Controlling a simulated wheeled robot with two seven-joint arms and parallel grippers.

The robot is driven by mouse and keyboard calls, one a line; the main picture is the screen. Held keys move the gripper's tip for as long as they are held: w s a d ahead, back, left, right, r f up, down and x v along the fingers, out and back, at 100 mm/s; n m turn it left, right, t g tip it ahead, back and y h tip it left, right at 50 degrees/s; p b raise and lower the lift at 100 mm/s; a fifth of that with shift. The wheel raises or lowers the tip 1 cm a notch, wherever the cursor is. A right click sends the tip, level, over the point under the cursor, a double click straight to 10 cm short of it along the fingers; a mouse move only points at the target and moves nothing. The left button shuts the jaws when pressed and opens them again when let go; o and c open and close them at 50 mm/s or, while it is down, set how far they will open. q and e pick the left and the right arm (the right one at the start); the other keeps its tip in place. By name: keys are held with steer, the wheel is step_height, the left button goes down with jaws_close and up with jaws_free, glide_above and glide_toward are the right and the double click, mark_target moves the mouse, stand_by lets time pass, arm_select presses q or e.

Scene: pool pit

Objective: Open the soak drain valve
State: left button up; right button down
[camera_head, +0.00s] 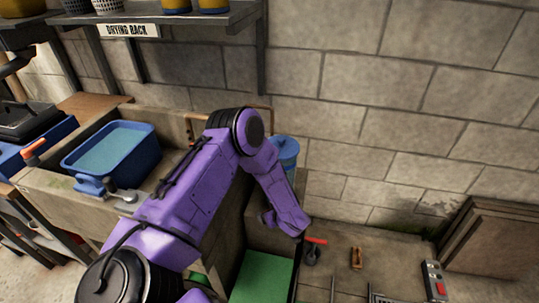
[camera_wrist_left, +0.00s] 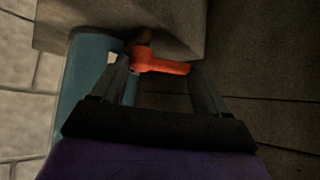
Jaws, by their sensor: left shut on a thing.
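In the left wrist view an orange-red valve lever (camera_wrist_left: 162,64) lies across between the two fingers of my left gripper (camera_wrist_left: 165,85). The gripper is shut on the lever. The lever's pivot is partly hidden beside a pale concrete block. My right gripper is not in view.
A blue tub (camera_head: 108,150) of water sits in the concrete basin at left. A blue container (camera_head: 285,153) stands behind my arm. A green surface (camera_head: 262,278) lies below. A drying rack shelf (camera_head: 170,22) hangs above. A wooden hatch (camera_head: 495,240) is at right.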

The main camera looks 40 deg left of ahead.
arm_select(q)
steer(key=n+g+b, duration=0.1)
steer(key=n+g, duration=0.1)
steer(key=w+d+n+g+b, duration=0.1)
steer(key=n+g, duration=0.1)
steer(key=n, duration=0.1)
steer(key=n+g+b, duration=0.2)
steer(key=n, duration=0.1)
steer(key=shift+w+d+f, duration=0.1)
steer(key=shift+w+d, duration=0.2)
steer(key=shift+w, duration=0.05)
steer(key=shift+w+d+n+g+b, duration=0.1)
steer(key=shift+w+n+g+b, duration=0.05)
steer(key=shift+n+g+b, duration=0.55)
steer(key=shift+r+n+h, duration=0.2)
steer(key=shift+n+h, duration=0.1)
steer(key=o, duration=1.1)
steer(key=shift+c, duration=0.2)
steer(key=shift+r, duration=0.1)
